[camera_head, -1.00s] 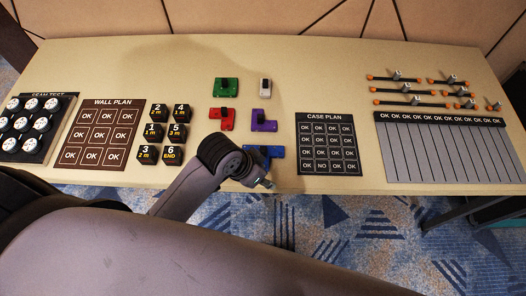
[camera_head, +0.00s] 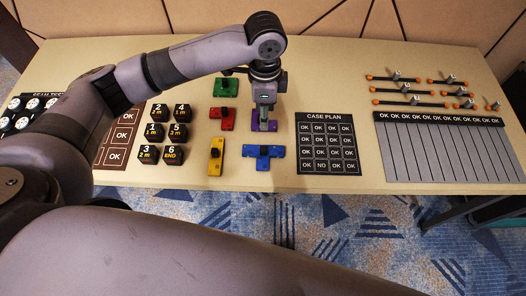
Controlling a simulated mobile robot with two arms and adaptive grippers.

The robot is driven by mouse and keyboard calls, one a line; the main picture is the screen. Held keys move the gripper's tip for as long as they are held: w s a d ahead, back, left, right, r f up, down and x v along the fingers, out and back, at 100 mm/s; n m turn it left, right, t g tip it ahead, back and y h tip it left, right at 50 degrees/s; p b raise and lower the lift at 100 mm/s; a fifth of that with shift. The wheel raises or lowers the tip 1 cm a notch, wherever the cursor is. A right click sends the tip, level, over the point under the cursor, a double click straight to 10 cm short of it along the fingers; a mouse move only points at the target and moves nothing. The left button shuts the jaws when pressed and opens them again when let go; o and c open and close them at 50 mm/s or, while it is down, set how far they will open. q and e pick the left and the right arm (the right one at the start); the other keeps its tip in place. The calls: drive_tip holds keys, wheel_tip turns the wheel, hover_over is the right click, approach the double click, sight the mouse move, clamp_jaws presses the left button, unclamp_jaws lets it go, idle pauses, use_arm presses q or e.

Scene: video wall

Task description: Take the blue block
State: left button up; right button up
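The blue block (camera_head: 263,152) lies on the table near its front edge, with a dark knob on top. It is in plain view and nothing touches it. My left gripper (camera_head: 264,126) points down over the purple block (camera_head: 257,127), just behind the blue block. It hides part of the purple block. Whether its fingers are open or shut, or touch the purple block, I cannot tell. My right gripper is not in view.
The yellow block (camera_head: 216,155), red block (camera_head: 228,119) and green block (camera_head: 226,87) lie left of the gripper. Several numbered black cubes (camera_head: 172,154) stand further left. The case plan board (camera_head: 328,144) lies right of the blue block.

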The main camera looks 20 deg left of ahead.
use_arm(q)
drive_tip(key=p, duration=0.1)
hover_over(263, 148)
drive_tip(key=f, duration=1.1)
drive_tip(key=shift+w+d+f, duration=0.1)
drive_tip(key=shift+w+f, duration=0.05)
drive_tip(key=shift+w, duration=0.2)
drive_tip(key=f, duration=0.2)
drive_tip(key=f+p, duration=0.1)
drive_tip(key=f, duration=0.1)
drive_tip(key=shift+s+f, duration=0.1)
drive_tip(key=shift+s, duration=0.3)
drive_tip(key=shift+f+p, duration=0.3)
drive_tip(key=shift+f, duration=0.25)
drive_tip(key=shift+c, duration=0.5)
clamp_jaws()
